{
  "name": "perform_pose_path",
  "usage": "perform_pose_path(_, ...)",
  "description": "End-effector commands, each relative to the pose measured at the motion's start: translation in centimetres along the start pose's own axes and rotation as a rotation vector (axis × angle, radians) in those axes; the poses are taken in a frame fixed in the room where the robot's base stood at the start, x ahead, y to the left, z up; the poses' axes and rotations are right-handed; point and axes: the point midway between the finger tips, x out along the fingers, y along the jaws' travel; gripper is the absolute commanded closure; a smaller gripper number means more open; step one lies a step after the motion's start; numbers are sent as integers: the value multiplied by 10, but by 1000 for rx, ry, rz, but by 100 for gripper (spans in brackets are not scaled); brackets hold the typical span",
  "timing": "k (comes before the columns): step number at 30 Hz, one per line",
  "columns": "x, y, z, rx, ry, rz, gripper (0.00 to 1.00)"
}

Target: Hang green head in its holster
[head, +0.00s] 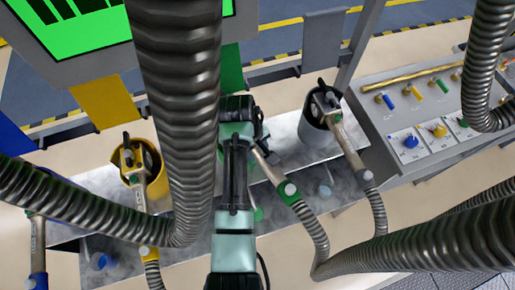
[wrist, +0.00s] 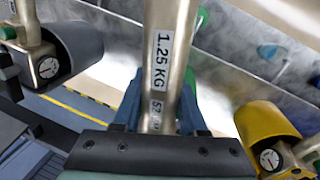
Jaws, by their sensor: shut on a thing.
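My gripper (head: 241,118) is shut on the metal tube of the green head, whose green collar (head: 288,193) shows below right in the head view. In the wrist view the tube (wrist: 163,60), labelled 1.25 KG, runs between the fingers of my gripper (wrist: 158,115). A green surface (wrist: 203,22) shows partly behind the tube and appears to be the green holster. In the head view my arm and a hose hide most of this spot. I cannot tell whether the head's front end is in the holster or apart from it.
A yellow holster (head: 153,165) with a head stands left, and a grey holster (head: 313,128) with a head stands right. Thick ribbed hoses (head: 185,70) cross the view close to my arm. A control panel (head: 420,110) stands at the right.

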Motion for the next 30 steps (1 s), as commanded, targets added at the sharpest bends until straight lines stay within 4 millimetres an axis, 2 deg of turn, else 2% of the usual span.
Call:
perform_pose_path(3, -2, 0, 2, 0, 0, -3, 100)
perform_pose_path(21, 48, -9, 1, 0, 1, -2, 100)
perform_pose_path(30, 57, -12, 1, -1, 0, -2, 100)
